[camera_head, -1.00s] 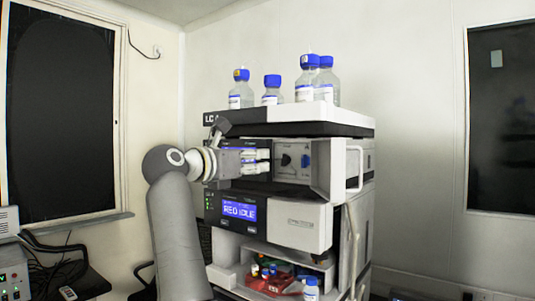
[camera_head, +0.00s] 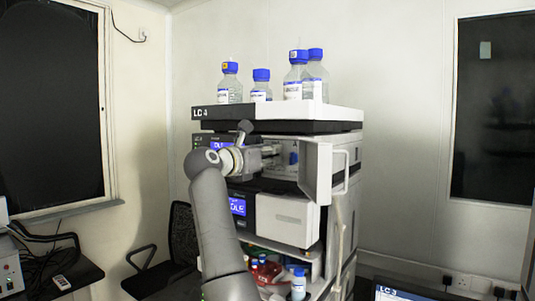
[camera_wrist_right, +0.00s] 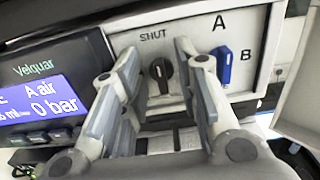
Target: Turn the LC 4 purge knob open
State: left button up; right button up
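The black knob (camera_wrist_right: 160,72) is on a pale panel just below and right of the word SHUT. Its grip stands roughly upright. A blue knob (camera_wrist_right: 222,65) is to its right, near the letters A and B; it also shows in the head view (camera_head: 293,158). My right gripper (camera_wrist_right: 157,60) is open, with one finger on each side of the black knob; contact cannot be told. In the head view, my right gripper (camera_head: 275,152) covers the black knob. My left gripper is out of view.
An open white door (camera_head: 317,172) stands out just right of the knobs. Several blue-capped bottles (camera_head: 293,75) stand on top. A Velquar display (camera_wrist_right: 45,95) is left of the gripper. A chair (camera_head: 182,240) stands at left. A screen reading LC 3 (camera_head: 398,292) is at lower right.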

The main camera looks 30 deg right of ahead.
jog(key=shift+c, duration=0.3)
grip_shut()
jog(key=shift+w+n, duration=0.1)
jog(key=shift+n, duration=0.3)
jog(key=shift+w+a+f+n+p, duration=0.1)
jog(key=shift+n+p, duration=0.45)
jog(key=shift+n, duration=2)
jog(key=shift+w+f+n+p, duration=0.15)
jog(key=shift+n+p, duration=0.35)
jog(key=shift+n, duration=2.1)
jog(key=shift+w+a+f+n+p, duration=0.1)
jog(key=shift+n+p, duration=0.45)
jog(key=shift+n, duration=2)
